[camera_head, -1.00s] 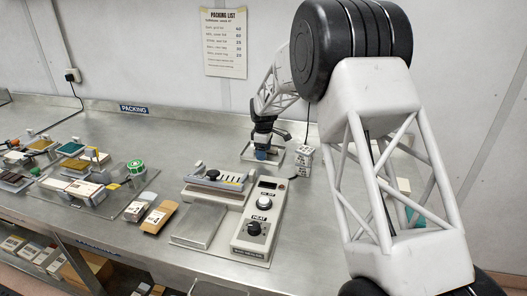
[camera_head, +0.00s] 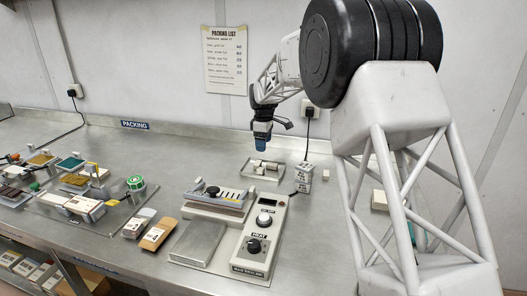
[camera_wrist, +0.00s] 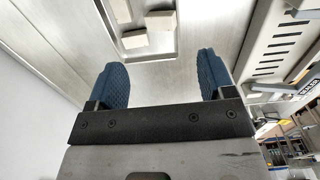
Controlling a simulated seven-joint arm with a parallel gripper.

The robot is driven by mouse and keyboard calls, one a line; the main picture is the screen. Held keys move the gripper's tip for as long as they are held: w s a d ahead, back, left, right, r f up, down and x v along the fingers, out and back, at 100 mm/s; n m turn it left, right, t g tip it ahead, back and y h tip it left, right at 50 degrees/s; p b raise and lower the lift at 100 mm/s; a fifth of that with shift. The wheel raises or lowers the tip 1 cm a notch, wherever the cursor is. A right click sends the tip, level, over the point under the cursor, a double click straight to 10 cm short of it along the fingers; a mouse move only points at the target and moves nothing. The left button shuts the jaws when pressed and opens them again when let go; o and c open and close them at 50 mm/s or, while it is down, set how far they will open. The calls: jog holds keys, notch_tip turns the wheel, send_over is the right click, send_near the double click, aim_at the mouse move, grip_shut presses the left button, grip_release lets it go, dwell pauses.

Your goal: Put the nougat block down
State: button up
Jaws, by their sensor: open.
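My gripper (camera_head: 262,143) hangs above a small shallow metal tray (camera_head: 250,176) behind the heat sealer. Its blue fingers are apart with nothing between them, as the wrist view shows (camera_wrist: 161,78). Pale cream blocks lie in the tray; one nougat-like block (camera_wrist: 134,39) and another beside it (camera_wrist: 161,20) show in the wrist view, apart from the fingers. I cannot tell which of them is the task's nougat block. In the head view the blocks are small and partly below the gripper.
The heat sealer (camera_head: 254,245) with its black knob stands in front of the tray. Cartons and a clear board with goods fill the left.

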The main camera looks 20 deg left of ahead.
jog(key=shift+r, duration=0.7)
jog(key=shift+d, duration=0.1)
jog(key=s+d+r+m+t, duration=0.1)
jog(key=s+d+r+m, duration=0.45)
jog(key=s+d, duration=0.7)
jog(key=s+d+r+m, duration=0.3)
jog(key=s+d+r, duration=0.6)
jog(key=d, duration=0.6)
jog(key=s+d+f+m, duration=0.2)
jog(key=s+d, duration=0.3)
jog(key=s, duration=0.6)
jog(key=s+d+f+m+t, duration=0.1)
jog(key=s+d+f+m, duration=0.2)
jog(key=s, duration=0.9)
jog(key=s+d+f+m, duration=0.3)
jog(key=s+d, duration=0.4)
jog(key=s, duration=0.5)
jog(key=shift+s+d+m+t, duration=0.2)
jog(key=shift+d+m+t, duration=0.15)
jog(key=shift+m, duration=0.5)
